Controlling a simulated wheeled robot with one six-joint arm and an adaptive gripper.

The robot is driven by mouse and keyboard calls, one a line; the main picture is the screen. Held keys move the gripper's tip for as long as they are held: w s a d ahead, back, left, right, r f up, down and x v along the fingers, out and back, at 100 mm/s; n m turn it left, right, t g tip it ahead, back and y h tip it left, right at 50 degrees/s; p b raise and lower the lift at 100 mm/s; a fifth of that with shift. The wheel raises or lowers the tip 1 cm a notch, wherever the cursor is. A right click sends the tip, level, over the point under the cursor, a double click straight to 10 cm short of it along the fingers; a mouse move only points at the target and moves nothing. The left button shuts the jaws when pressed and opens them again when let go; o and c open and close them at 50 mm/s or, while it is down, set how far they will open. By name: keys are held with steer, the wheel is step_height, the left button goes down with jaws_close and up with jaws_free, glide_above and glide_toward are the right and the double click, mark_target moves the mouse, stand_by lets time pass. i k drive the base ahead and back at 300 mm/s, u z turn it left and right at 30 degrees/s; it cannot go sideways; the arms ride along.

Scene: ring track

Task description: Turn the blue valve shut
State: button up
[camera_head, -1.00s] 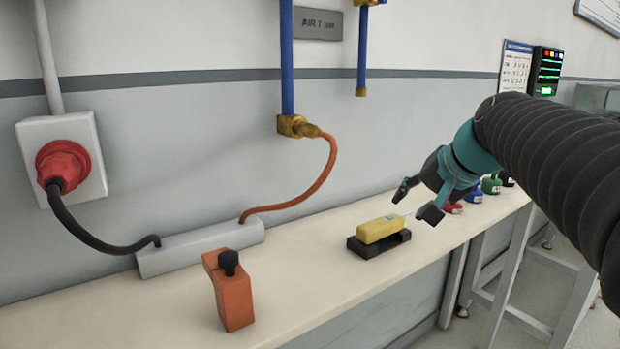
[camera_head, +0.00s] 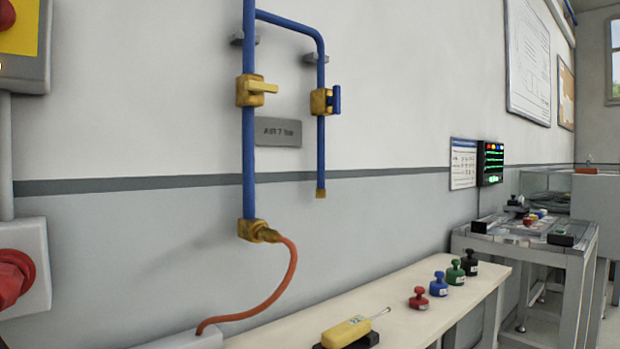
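The blue valve (camera_head: 337,99) sits on the short right-hand branch of the blue wall pipe, on a brass body (camera_head: 318,102). Its blue handle stands upright, in line with the vertical pipe. To its left, a second valve with a yellow handle (camera_head: 264,87) sits on the main blue pipe (camera_head: 249,150). That handle lies across the pipe and points right. The branch ends below in an open brass-coloured tip (camera_head: 320,193). My gripper and arm are not in view now.
A grey air sign (camera_head: 278,132) is below and between the valves. A yellow device (camera_head: 347,331) and several coloured knobbed weights (camera_head: 438,284) stand there. The wall around the blue valve is clear.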

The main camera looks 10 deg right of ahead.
mark_target(335, 101)
steer(key=k, duration=1.2)
steer(key=z, duration=0.85)
steer(key=i, duration=1.05)
steer(key=u, duration=0.6)
steer(key=i, duration=0.6)
steer(key=u, duration=0.8)
